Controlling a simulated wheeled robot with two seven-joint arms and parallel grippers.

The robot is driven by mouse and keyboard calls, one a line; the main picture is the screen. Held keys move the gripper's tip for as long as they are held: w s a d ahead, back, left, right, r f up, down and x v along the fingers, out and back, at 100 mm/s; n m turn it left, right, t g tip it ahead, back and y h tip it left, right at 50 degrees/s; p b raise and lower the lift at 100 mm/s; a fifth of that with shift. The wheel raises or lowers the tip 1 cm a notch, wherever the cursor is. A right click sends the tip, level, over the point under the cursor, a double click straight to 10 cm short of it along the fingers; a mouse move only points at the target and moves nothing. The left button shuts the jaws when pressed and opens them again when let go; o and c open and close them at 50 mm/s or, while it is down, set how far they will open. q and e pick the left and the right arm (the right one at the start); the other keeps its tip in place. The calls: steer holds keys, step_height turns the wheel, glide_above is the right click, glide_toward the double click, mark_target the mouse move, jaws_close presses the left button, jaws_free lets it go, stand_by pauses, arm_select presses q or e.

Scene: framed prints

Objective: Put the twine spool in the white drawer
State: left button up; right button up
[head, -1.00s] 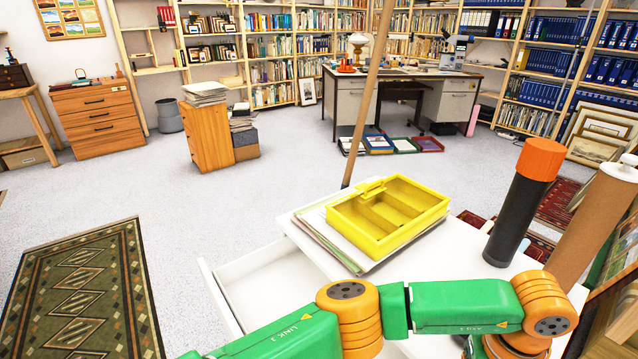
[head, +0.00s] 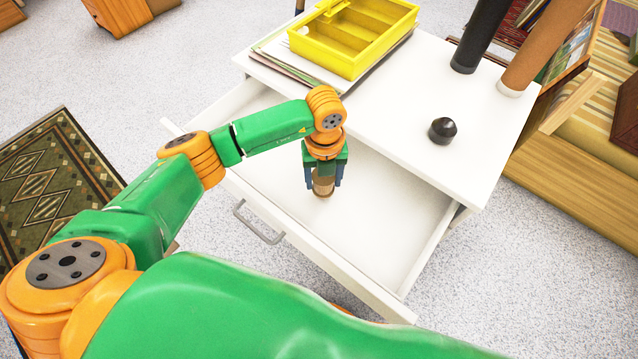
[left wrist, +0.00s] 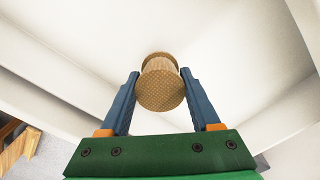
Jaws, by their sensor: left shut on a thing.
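The white drawer (head: 365,215) is pulled open under the white cabinet top, and its inside looks otherwise empty. My left gripper (head: 323,186) points down into the drawer and is shut on the twine spool (head: 323,188). In the left wrist view the spool (left wrist: 161,84) is tan with a round flat end, held between the two blue fingers (left wrist: 161,95). It is over the drawer's floor; I cannot tell whether it touches. My right gripper is not in view.
On the white cabinet top (head: 420,110) are a yellow divided tray (head: 352,40) on papers, a small black knob-like object (head: 443,130), a black tube (head: 480,35) and a brown tube (head: 545,45). The drawer front carries a grey handle (head: 258,225).

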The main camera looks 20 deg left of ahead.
mark_target(319, 187)
arm_select(q)
steer(key=f, duration=0.2)
steer(key=a+f+b, duration=0.1)
steer(key=f, duration=0.1)
steer(key=shift+f, duration=0.1)
steer(key=shift+d, duration=0.1)
steer(key=o, duration=1.4)
steer(key=shift+r, duration=0.3)
step_height(319, 187, up, 12)
steer(key=shift+f+p, duration=0.15)
steer(key=shift+p, duration=1.05)
